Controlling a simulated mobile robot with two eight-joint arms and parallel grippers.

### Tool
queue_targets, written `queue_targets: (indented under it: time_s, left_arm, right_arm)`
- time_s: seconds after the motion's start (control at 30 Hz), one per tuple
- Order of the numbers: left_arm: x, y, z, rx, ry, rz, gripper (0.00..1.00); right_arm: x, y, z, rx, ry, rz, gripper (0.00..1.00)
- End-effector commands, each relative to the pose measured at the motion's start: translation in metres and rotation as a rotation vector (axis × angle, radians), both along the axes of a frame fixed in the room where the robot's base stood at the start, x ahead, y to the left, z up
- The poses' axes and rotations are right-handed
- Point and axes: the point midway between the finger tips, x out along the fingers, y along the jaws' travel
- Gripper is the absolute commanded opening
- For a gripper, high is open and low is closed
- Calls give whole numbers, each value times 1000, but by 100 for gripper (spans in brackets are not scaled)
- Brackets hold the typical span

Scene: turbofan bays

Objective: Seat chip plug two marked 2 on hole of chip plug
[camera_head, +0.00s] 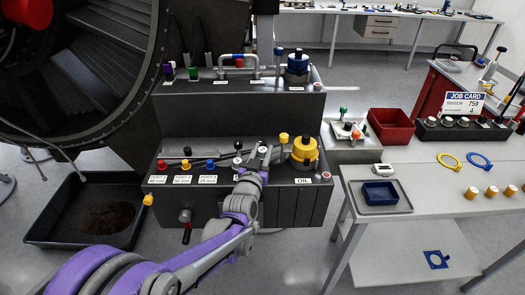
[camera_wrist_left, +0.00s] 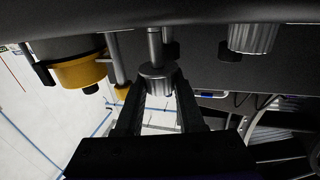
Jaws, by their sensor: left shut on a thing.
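My left gripper (camera_head: 258,156) reaches over the front of the black console, between a black ball knob and the yellow oil cap. A silver stem stands in line with the plug, close to the black housing. I cannot tell whether the plug is apart from the housing or in it. No mark 2 is readable on it, and its hole is not visible. My right gripper is not in view.
The yellow oil cap (camera_head: 304,150) stands right of my gripper, and the black ball knob (camera_head: 238,146) just left. Red, yellow and blue valve knobs line the console's left. Another silver knurled plug (camera_wrist_left: 253,38) shows in the wrist view. A grey table (camera_head: 440,215) is at right.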

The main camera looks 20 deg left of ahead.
Motion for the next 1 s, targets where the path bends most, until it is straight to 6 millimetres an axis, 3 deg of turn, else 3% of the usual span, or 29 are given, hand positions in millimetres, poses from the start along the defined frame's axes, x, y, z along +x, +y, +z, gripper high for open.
queue_targets:
  time_s: [1.0]
  left_arm:
    - [0, 0, -27, 0, 0, 0, 0]
  right_arm:
    - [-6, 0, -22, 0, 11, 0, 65]
